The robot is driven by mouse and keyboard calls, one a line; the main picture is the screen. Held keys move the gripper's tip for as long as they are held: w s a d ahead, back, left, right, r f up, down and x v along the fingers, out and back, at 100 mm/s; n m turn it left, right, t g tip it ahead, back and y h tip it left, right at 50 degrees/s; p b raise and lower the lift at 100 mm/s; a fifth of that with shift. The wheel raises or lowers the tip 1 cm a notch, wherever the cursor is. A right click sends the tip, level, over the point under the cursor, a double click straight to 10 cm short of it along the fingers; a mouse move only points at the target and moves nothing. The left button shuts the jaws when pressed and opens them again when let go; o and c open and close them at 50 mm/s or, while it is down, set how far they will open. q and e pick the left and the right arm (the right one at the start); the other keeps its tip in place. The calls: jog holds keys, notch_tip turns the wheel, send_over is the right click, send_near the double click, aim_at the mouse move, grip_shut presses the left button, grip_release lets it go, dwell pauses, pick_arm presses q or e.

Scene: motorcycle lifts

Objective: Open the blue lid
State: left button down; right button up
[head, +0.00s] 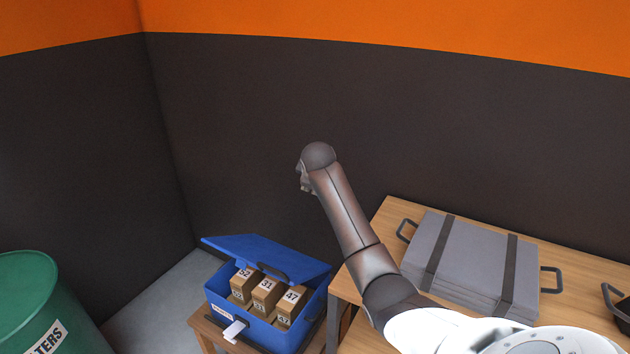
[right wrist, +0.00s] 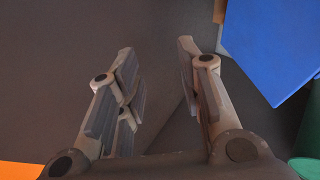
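The blue lid (head: 262,254) stands raised and tilted back at the rear of a blue box (head: 238,309). Small cartons (head: 264,293) marked 52, 31 and 47 show inside the open box. A dark handle sits on the lid's front edge. My right gripper (head: 306,184) is above and beyond the lid in the head view, partly hidden by its own wrist. In the right wrist view my right gripper (right wrist: 157,70) is open and empty, with the blue lid (right wrist: 270,45) apart from it at the upper right. My left gripper is not in view.
The box sits on a low wooden stand (head: 205,334). A wooden table (head: 390,215) with a strapped grey case (head: 470,262) stands to its right. A green drum (head: 40,305) is at the left. Dark walls close off the back.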

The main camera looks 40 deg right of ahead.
jog(key=shift+v, duration=0.8)
jog(key=shift+f, duration=0.15)
